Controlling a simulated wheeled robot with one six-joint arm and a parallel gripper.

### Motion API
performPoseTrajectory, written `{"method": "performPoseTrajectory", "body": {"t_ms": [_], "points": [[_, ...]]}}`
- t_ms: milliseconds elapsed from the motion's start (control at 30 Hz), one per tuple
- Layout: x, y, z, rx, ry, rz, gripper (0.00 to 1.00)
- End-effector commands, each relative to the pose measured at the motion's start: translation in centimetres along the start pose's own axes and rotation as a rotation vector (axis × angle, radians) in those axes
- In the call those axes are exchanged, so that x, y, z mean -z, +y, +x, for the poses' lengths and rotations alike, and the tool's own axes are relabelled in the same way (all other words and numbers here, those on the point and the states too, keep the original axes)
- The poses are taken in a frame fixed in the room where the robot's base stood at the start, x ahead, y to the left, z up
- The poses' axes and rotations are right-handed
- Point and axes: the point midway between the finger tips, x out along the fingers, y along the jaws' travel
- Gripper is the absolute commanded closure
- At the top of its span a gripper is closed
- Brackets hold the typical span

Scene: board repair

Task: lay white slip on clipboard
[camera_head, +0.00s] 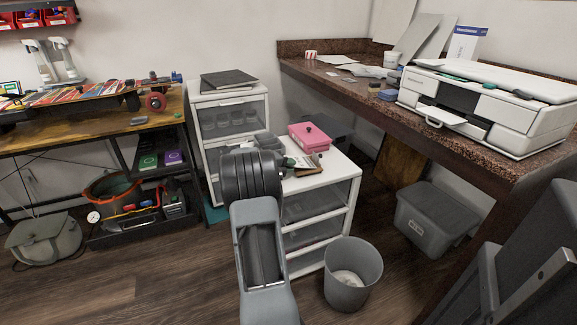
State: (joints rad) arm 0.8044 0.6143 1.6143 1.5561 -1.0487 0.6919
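A brown clipboard (313,169) lies on top of the white drawer unit in the middle. Its left part is hidden behind my arm. A white paper piece (301,161) with some green beside it shows at the clipboard, close to my arm's end. I cannot tell if this is the white slip, or whether it rests on the board or is held above it. My arm reaches over the drawer unit from the front. My gripper's fingertips are hidden behind the arm's dark joint, so their opening does not show.
A pink box (309,137) stands behind the clipboard on the drawer unit (334,183). A grey waste bin (353,277) stands on the floor in front. The granite counter at right holds a printer (487,105) and loose papers (337,59). A wooden workbench (88,132) is at left.

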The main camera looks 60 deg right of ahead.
Motion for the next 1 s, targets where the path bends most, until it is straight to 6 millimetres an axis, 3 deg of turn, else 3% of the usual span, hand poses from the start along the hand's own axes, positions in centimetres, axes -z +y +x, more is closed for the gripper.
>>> {"method": "performPoseTrajectory", "body": {"t_ms": [133,467,1000], "points": [[0.0,0.0,0.0,0.000,0.000,0.000,0.69],[-0.1,-0.1,-0.6,0.000,-0.001,-0.001,0.69],[-0.1,-0.2,-10.5,-0.001,-0.003,-0.001,0.69]]}}
